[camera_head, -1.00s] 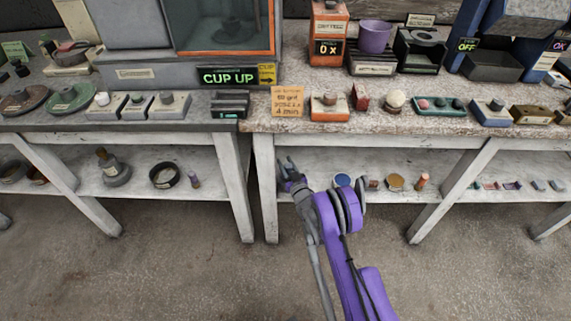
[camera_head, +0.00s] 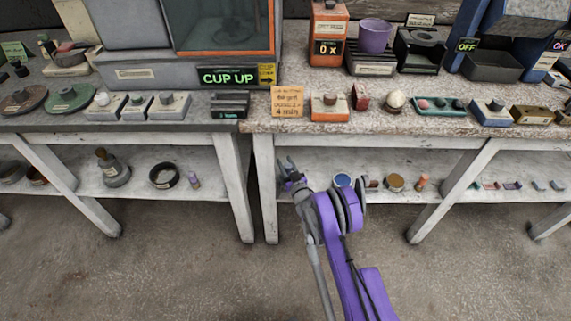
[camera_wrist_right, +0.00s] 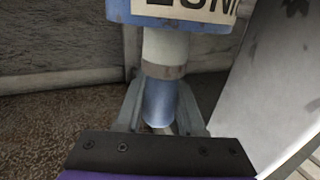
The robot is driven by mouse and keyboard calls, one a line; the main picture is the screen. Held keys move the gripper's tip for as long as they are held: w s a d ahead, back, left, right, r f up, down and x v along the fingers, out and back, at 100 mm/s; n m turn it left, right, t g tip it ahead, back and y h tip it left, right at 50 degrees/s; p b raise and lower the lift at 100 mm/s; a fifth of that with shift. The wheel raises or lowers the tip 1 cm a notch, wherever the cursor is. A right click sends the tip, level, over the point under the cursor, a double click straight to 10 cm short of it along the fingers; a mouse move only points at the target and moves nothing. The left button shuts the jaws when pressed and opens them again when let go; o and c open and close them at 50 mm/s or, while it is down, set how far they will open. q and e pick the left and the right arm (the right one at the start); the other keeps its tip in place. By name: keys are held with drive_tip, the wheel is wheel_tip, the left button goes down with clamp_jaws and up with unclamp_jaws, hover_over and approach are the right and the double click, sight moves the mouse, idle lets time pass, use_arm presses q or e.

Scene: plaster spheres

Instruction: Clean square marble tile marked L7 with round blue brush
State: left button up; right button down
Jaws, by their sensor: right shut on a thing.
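My right gripper (camera_head: 286,165) is at the front of the lower shelf, near the table leg. In the right wrist view, its fingers (camera_wrist_right: 160,118) are shut on a blue handle (camera_wrist_right: 160,102) with a cream neck and a blue head (camera_wrist_right: 172,10). The head carries a cut-off label, and its full shape is out of frame, so I cannot tell if it is the round brush. A round blue disc (camera_head: 343,180) lies on the lower shelf, right of my gripper. Small flat tiles (camera_head: 512,185) lie farther right; their marks are too small to read. My left gripper is not in view.
The lower shelf (camera_head: 455,190) also holds a tan disc (camera_head: 395,182) and an orange-topped cylinder (camera_head: 421,181). Table legs (camera_head: 265,190) stand close to my gripper. The tabletop (camera_head: 345,138) is crowded with blocks, signs and machines. The floor in front is clear.

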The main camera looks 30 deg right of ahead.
wheel_tip(320, 180, up, 7)
drive_tip(key=p, duration=0.2)
drive_tip(key=shift+f, duration=0.15)
idle(0.3)
drive_tip(key=shift+s, duration=0.1)
idle(0.6)
